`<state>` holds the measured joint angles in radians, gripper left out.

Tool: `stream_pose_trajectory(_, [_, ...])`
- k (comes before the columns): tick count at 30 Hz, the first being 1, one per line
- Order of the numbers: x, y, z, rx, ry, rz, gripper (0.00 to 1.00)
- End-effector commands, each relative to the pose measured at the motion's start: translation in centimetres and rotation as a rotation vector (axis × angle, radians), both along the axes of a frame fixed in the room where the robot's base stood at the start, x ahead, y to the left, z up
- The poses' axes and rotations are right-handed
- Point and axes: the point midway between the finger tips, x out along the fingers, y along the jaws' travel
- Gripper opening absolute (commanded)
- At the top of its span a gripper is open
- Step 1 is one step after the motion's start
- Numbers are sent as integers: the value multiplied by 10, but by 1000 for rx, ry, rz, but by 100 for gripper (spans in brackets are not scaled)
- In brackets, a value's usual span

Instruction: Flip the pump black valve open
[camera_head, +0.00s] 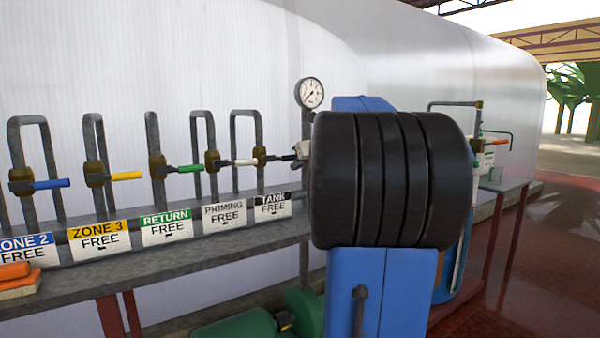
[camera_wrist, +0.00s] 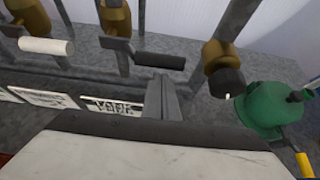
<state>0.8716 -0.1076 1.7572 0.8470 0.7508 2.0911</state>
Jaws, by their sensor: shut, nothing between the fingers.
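Two black-handled valves show in the wrist view. One black handle (camera_wrist: 158,60) lies crosswise on a brass valve above the TANK FREE tag (camera_wrist: 115,105); in the head view, this handle (camera_head: 278,158) points right. Further right, another brass valve (camera_wrist: 215,55) has a black handle (camera_wrist: 229,82) seen nearly end-on, pointing towards the camera. No tag shows beside it, and my arm hides it in the head view. My gripper (camera_wrist: 160,82) is shut and empty, below the first handle and left of the second; I cannot tell whether it touches either.
White (camera_head: 246,162), green (camera_head: 190,168), yellow (camera_head: 126,176) and blue (camera_head: 52,184) handles stand in a row on grey pipes. A gauge (camera_head: 312,92) rises behind. A green can-like thing (camera_wrist: 262,108) sits right of the valves in the wrist view. A grey bench (camera_head: 90,275) runs below.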

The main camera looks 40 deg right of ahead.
Motion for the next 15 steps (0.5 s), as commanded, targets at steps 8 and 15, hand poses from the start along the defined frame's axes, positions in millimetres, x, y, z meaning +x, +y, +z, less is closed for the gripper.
stream_pose_trajectory(8, [1, 0, 7, 1, 0, 0, 0])
stream_pose_trajectory(15, [1, 0, 7, 0, 0, 0, 0])
